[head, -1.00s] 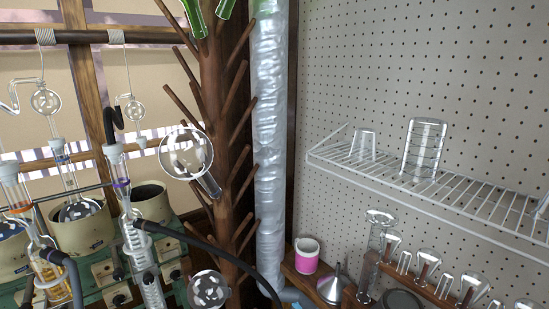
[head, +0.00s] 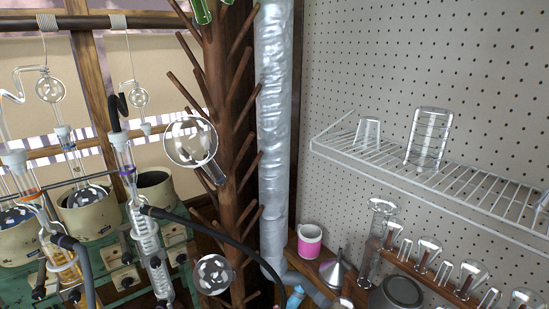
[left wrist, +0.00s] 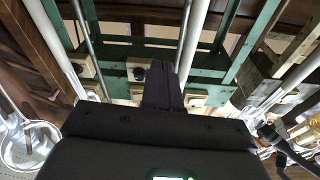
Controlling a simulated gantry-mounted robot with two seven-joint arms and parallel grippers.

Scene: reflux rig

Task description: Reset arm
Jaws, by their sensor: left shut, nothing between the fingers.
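My left gripper (left wrist: 163,88) shows in the left wrist view. Its dark fingers are together with nothing between them. They point towards the green frame (left wrist: 215,60) with pale blocks and dark knobs. How far the fingertips are from the frame is hard to judge. Neither gripper shows in the head view. The reflux rig stands at the left of the head view, with a glass condenser (head: 147,245) and a second glass column holding amber liquid (head: 62,262). Pale round heaters (head: 153,190) stand behind them on the green frame.
A wooden drying rack (head: 228,130) with pegs holds a round flask (head: 190,142). A foil-wrapped pipe (head: 274,130) stands beside it. A wire shelf (head: 455,190) with beakers hangs on the pegboard. A pink-banded cup (head: 310,240), a funnel (head: 335,271) and glassware crowd the lower right.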

